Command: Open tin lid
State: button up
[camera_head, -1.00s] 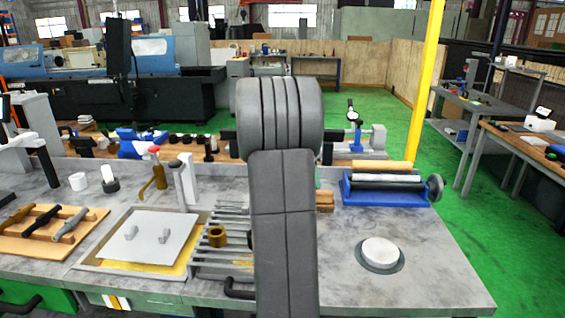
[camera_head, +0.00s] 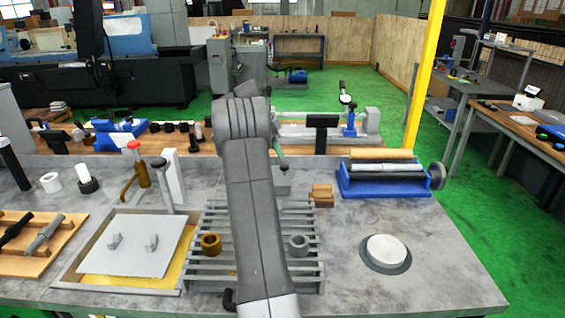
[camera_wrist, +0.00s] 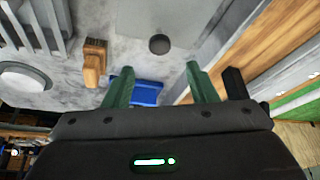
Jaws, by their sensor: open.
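A flat white lid with two small grey handles (camera_head: 137,243) lies on a square shallow tray (camera_head: 68,277) with a yellow inside, at the left front of the bench in the head view. Its front and right edges show some of the yellow. A round white disc (camera_head: 386,249) on a dark grey ring is at the right front; I cannot tell which of the two is the tin lid. My gripper (camera_wrist: 157,84) shows in the wrist view with two green fingers wide apart and nothing between them. In the head view my arm hides part of the bench.
A slatted grey rack (camera_head: 218,268) with a brass ring (camera_head: 211,244) and a grey ring (camera_head: 299,245) lies right of the tray. Wooden blocks (camera_head: 322,194) and a blue roller stand (camera_head: 385,181) are behind. Upright tools (camera_head: 136,170) stand behind the tray. Bare bench surrounds the disc.

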aim_at(284, 165)
jog(key=p+x, duration=0.1)
jog(key=x, duration=0.6)
jog(key=shift+d+f, duration=0.15)
jog(key=shift+f, duration=0.15)
